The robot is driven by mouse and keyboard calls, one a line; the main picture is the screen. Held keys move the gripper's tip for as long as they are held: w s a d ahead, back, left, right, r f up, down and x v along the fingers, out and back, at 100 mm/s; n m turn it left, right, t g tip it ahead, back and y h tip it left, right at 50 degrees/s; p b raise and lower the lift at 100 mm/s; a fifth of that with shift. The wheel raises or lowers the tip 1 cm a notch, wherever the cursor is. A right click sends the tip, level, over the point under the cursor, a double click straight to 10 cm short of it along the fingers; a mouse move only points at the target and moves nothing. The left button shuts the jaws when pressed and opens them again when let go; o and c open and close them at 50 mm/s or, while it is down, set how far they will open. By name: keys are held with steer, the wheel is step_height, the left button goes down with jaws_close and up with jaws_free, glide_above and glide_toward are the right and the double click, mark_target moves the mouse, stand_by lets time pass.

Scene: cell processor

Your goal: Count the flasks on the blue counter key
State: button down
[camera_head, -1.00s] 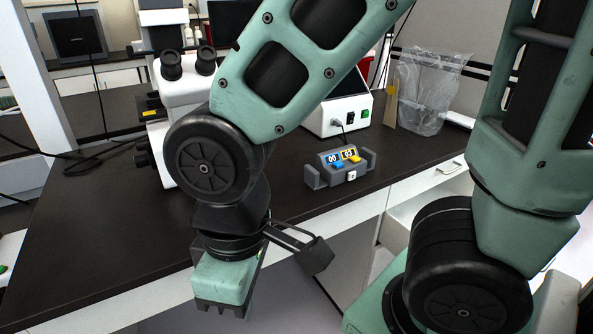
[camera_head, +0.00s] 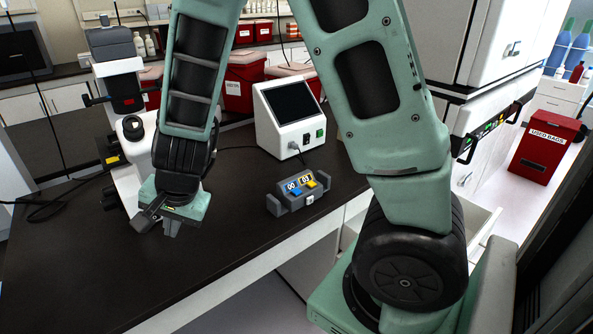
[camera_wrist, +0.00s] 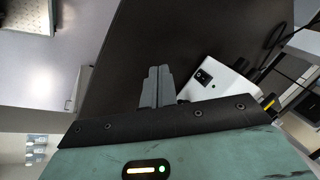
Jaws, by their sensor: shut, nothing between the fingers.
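The counter (camera_head: 297,191) is a small grey device on the dark bench. It has a blue key (camera_head: 294,194) on the left and a yellow key (camera_head: 310,184) on the right. The display above the blue key appears to read 00, and the one above the yellow key appears to read 03. My gripper (camera_head: 172,226) hangs over the bench to the left of the counter, clearly apart from it. In the wrist view its fingers (camera_wrist: 158,86) are shut together and empty. The counter is not recognisable in the wrist view. I see no flasks that I can identify.
A white box with a dark screen (camera_head: 287,115) stands behind the counter. A white microscope (camera_head: 128,150) stands left of my gripper. Red bins (camera_head: 244,80) are at the back. The dark bench top (camera_head: 110,270) is clear in front.

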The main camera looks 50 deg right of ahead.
steer(key=w+d+r+m+h+p, duration=0.1)
steer(key=w+d+m+h+p, duration=0.25)
steer(key=d+m, duration=0.6)
step_height(320, 180, up, 3)
steer(key=m+g+h+p, duration=0.6)
steer(key=m+h, duration=0.1)
steer(key=m, duration=0.1)
glide_above(297, 191)
steer(key=shift+w+a, duration=0.2)
steer(key=shift+a, duration=0.25)
steer(key=shift+f+b, duration=0.1)
steer(key=shift+b, duration=0.25)
step_height(297, 191, down, 7)
steer(key=b, duration=0.7)
steer(key=shift+f+b, duration=0.55)
steer(key=shift+f, duration=0.25)
steer(key=shift+f, duration=0.1)
steer(key=shift+f, duration=0.3)
